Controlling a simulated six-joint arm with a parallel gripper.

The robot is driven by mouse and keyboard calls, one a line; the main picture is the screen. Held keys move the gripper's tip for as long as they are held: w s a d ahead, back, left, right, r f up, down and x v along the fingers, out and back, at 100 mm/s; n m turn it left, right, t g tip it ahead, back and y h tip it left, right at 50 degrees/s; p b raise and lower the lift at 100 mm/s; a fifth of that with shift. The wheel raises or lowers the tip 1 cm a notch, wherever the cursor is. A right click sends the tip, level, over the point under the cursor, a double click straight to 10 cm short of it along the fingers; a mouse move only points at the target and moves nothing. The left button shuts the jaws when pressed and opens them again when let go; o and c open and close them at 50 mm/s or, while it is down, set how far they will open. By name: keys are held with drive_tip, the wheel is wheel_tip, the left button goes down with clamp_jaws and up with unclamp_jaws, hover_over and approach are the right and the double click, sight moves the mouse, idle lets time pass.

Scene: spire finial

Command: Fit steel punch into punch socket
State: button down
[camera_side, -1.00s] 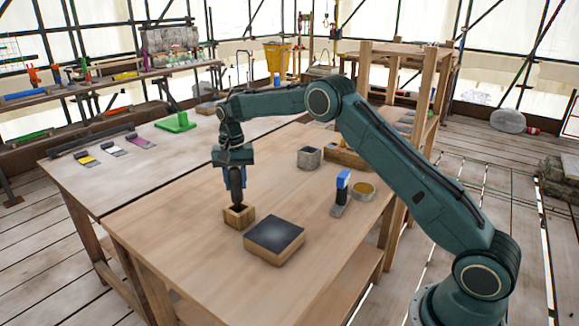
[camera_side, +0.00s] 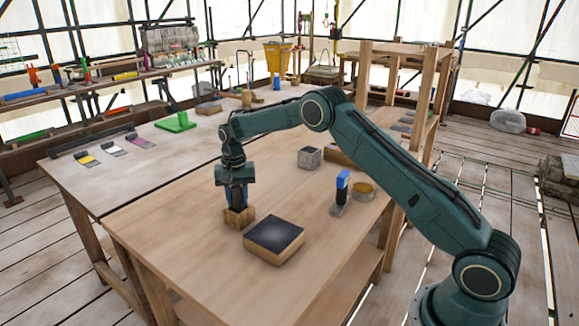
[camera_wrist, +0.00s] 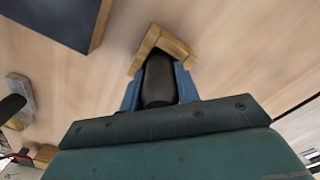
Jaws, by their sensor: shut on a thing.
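The punch socket (camera_side: 239,219) is a small square wooden block on the table, left of the dark-topped block. My gripper (camera_side: 236,197) is directly above it, pointing down, with its blue fingers close to the socket's top. In the wrist view my gripper (camera_wrist: 160,92) is shut on the steel punch (camera_wrist: 158,78), a dark thick cylinder between the blue fingers. The socket's wooden rim (camera_wrist: 173,43) shows just beyond the punch. The punch's lower end is hidden, so I cannot tell how deep it sits in the socket.
A wooden block with a dark top (camera_side: 274,239) stands close to the right of the socket. The table front left is clear.

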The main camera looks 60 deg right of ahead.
drive_tip(key=c, duration=1)
unclamp_jaws()
drive_tip(key=shift+f, duration=0.1)
drive_tip(key=shift+c, duration=0.2)
wheel_tip(320, 180, up, 11)
drive_tip(key=shift+r, duration=0.65)
